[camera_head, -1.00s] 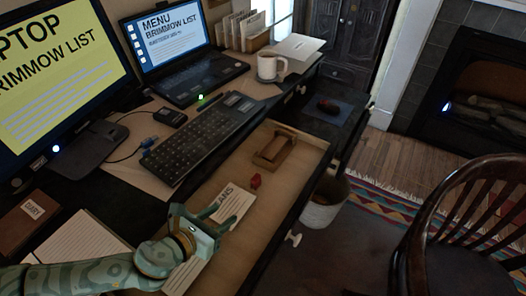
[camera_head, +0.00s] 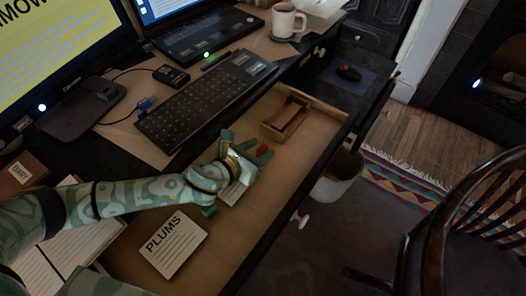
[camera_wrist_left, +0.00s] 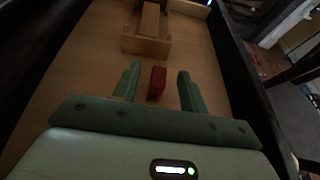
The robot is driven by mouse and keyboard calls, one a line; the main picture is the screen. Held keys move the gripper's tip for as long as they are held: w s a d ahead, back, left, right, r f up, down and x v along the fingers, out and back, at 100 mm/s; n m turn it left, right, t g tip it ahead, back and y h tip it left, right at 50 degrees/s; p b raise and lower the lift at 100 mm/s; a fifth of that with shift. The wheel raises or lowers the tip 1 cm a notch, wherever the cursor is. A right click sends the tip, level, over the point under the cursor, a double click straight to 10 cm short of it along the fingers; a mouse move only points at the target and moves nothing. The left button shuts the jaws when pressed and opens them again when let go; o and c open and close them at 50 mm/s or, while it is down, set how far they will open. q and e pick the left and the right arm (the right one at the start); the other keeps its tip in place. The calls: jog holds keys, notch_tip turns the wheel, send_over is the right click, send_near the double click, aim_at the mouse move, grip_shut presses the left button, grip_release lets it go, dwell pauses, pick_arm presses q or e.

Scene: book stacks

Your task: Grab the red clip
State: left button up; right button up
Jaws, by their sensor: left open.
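The red clip (camera_head: 262,149) lies on the floor of the open wooden drawer (camera_head: 300,152). My left gripper (camera_head: 246,147) reaches into the drawer from the left, with its fingers pointing at the clip. In the left wrist view the red clip (camera_wrist_left: 157,83) sits between the two green fingers of the left gripper (camera_wrist_left: 157,76). There is a gap on either side of the clip. The left gripper is open and holds nothing. My right gripper is in neither view.
A wooden holder (camera_head: 287,119) stands in the drawer just beyond the clip. A PLUMS card (camera_head: 170,244) lies at the drawer's near end. A green object (camera_head: 209,211) lies under my left arm. The keyboard (camera_head: 207,100) is on the desk beside the drawer. The drawer's walls border the gripper.

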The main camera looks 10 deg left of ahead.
aim_at(264, 147)
pick_arm(q)
jog(key=b+x, duration=0.2)
jog(key=x, duration=0.2)
jog(key=shift+w+f, duration=0.1)
jog(key=shift+f, duration=0.2)
jog(key=shift+w+r, duration=0.1)
jog(key=shift+r, duration=0.15)
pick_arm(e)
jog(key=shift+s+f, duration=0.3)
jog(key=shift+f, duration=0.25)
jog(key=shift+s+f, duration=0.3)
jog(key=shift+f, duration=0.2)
pick_arm(q)
grip_shut()
